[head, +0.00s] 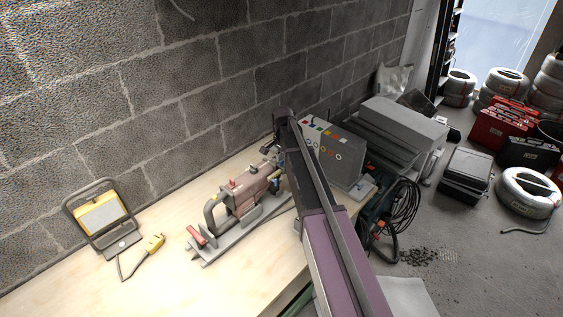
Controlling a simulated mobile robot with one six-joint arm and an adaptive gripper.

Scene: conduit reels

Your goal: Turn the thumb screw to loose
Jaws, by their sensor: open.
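A reddish clamp-like machine (245,190) with a grey curved handle sits on a grey base plate (225,243) on the wooden bench. Small knobs and yellow parts show at its right end. I cannot tell which part is the thumb screw, as the details are too small. My arm reaches up over the bench just right of the machine. My gripper (269,151) is near the machine's far right end, small and partly hidden by my arm. It is open. I cannot tell whether it touches anything.
A grey panel with coloured buttons (332,147) stands right of my arm. A block wall closes the back. The bench front is clear.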

